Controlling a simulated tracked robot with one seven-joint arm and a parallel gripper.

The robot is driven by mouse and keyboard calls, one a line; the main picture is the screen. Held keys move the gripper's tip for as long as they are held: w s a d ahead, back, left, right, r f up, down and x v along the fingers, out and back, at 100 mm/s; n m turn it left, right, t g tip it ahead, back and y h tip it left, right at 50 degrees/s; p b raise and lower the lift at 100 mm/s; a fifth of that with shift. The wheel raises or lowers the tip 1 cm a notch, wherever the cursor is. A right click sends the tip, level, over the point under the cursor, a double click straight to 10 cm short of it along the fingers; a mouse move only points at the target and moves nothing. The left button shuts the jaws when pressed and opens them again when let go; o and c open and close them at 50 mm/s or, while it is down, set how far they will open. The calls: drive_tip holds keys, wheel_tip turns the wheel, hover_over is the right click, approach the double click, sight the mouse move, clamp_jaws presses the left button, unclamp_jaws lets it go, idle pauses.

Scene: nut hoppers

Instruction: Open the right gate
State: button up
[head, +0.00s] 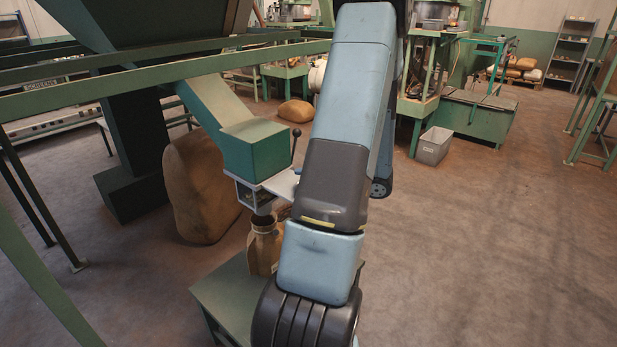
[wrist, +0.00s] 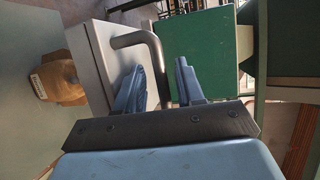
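In the wrist view a grey bent bar handle (wrist: 134,39) stands out from a pale grey gate plate (wrist: 90,55) beside a green box-shaped spout (wrist: 200,52). My gripper (wrist: 160,80) is open, its two blue fingers on either side of the handle. I see a gap between the handle and each finger. In the head view my arm hides the gripper. A green spout (head: 256,150) with a pale plate (head: 283,184) below it and a black-knobbed lever (head: 295,146) shows left of my arm. I cannot tell whether this is the same gate.
A brown paper bag (head: 263,248) stands open under the spout on a green table (head: 228,295). It or another bag shows in the wrist view (wrist: 58,78). A large sack (head: 203,190) stands behind. A grey bin (head: 433,146) sits right. The right floor is clear.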

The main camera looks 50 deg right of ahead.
drive_tip(key=v, duration=1.3)
drive_tip(key=shift+s+d, duration=0.2)
drive_tip(key=shift+s, duration=0.1)
drive_tip(key=shift+r, duration=0.1)
drive_tip(key=w+a+r+n+g+y, duration=0.1)
drive_tip(key=w+a+r+n+g, duration=0.15)
drive_tip(key=a, duration=0.45)
drive_tip(key=w+a+r+n+g, duration=0.2)
drive_tip(key=w+a+r+g, duration=0.15)
drive_tip(key=a, duration=0.35)
drive_tip(key=w+a+r+n+g+y, duration=0.1)
drive_tip(key=w+a+r+n+g, duration=0.2)
drive_tip(key=a, duration=0.4)
drive_tip(key=s+a+r+n+h, duration=0.3)
drive_tip(key=a+r+h, duration=0.1)
drive_tip(key=a, duration=0.5)
drive_tip(key=s+a+r+n+h, duration=0.3)
drive_tip(key=a+r+h, duration=0.2)
drive_tip(key=a, duration=0.3)
drive_tip(key=shift+a+r, duration=0.4)
drive_tip(key=shift+r, duration=0.4)
